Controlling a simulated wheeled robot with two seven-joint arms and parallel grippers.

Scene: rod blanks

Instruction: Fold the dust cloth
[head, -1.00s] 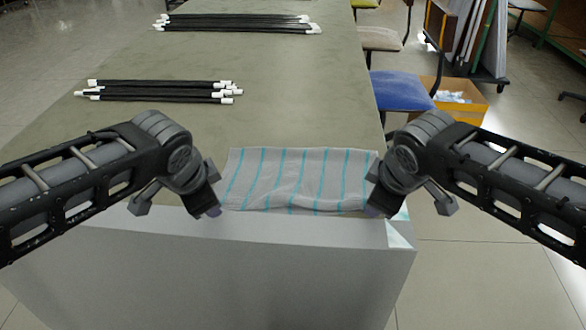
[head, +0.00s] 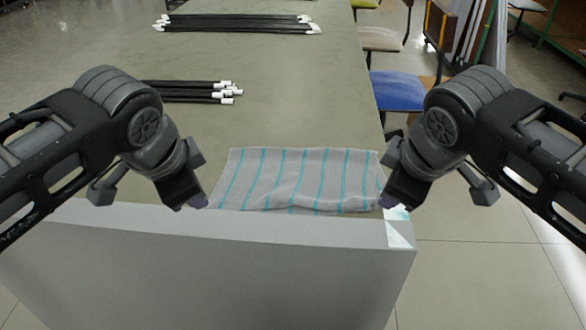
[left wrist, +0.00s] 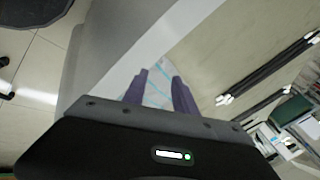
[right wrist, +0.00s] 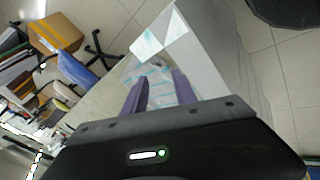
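The dust cloth (head: 290,178) is grey with teal stripes and lies fairly flat on the table near its front edge, with slight waves along its near side. My left gripper (head: 197,203) is at the cloth's near left corner, and my right gripper (head: 390,205) is at its near right corner. In the left wrist view, the fingers (left wrist: 160,92) stand apart with cloth (left wrist: 157,92) seen beyond the gap. In the right wrist view, the fingers (right wrist: 160,92) also stand apart, with cloth (right wrist: 160,85) beyond. Neither gripper visibly holds cloth.
Black rods with white ends lie in a nearer bundle (head: 195,91) and a farther bundle (head: 240,22) on the table (head: 270,110). A pale panel (head: 220,265) fronts the table, with a white-and-teal patch (head: 400,232) at its right corner. Chairs (head: 398,92) stand to the right.

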